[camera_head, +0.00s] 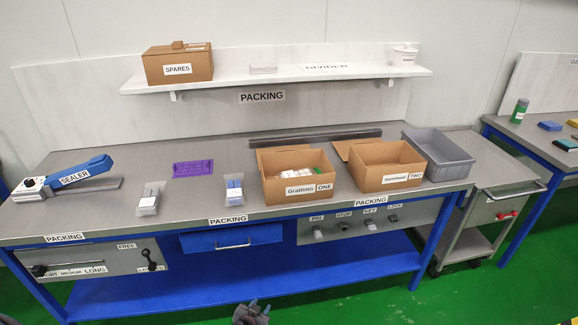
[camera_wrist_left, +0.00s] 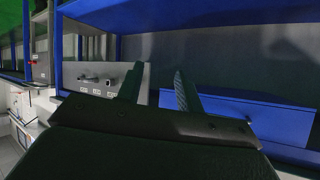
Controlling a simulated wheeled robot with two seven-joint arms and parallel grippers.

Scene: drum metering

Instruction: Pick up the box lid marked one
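The open cardboard box marked ONE (camera_head: 297,189) stands on the packing bench, with pale items inside. A brown cardboard piece (camera_head: 283,151) shows at its back edge; I cannot tell whether it is a loose lid or a flap, and no mark on it is readable. The box marked TWO (camera_head: 388,179) stands to its right, with a similar piece behind its left side. My left gripper (camera_head: 250,309) is low in front of the bench, below the drawer. In the left wrist view its fingers (camera_wrist_left: 157,85) are apart with nothing between them. My right gripper is not in view.
A grey bin (camera_head: 445,168) stands right of box TWO. A dark bar (camera_head: 330,135) runs behind the boxes. A shelf (camera_head: 225,83) with a SPARES box (camera_head: 178,81) hangs above.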

